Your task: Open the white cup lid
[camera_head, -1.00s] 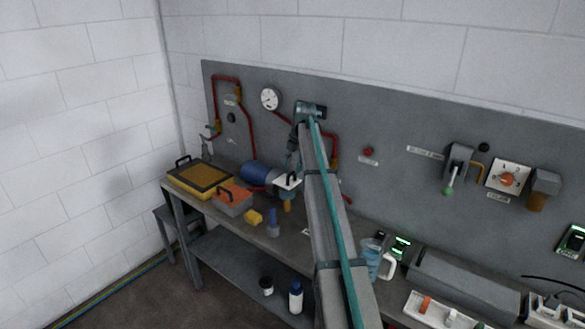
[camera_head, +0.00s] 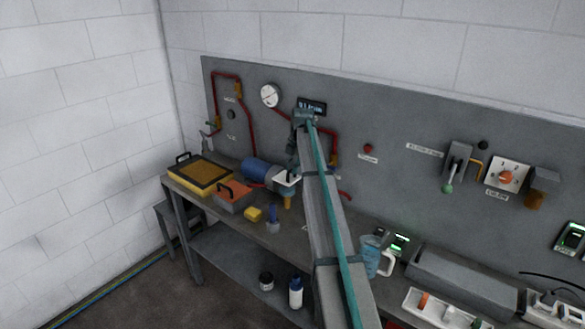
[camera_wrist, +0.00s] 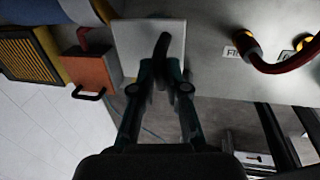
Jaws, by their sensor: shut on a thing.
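The white square lid (camera_wrist: 125,45) with a black handle (camera_wrist: 162,46) fills the upper middle of the wrist view. My gripper (camera_wrist: 166,70) is shut on that handle, with a finger on each side of it. In the head view the white lid (camera_head: 286,181) is small, beside the blue cylinder and partly hidden by my arm. Teal shows just under the lid there. I cannot tell whether the lid still touches anything below it, and no cup body is clear.
The orange box (camera_head: 236,201), yellow tray (camera_head: 180,186) and blue cylinder (camera_head: 257,169) stand left of the lid. A yellow block (camera_head: 253,215) lies near the bench front. Red pipes (camera_head: 252,135) run along the grey panel.

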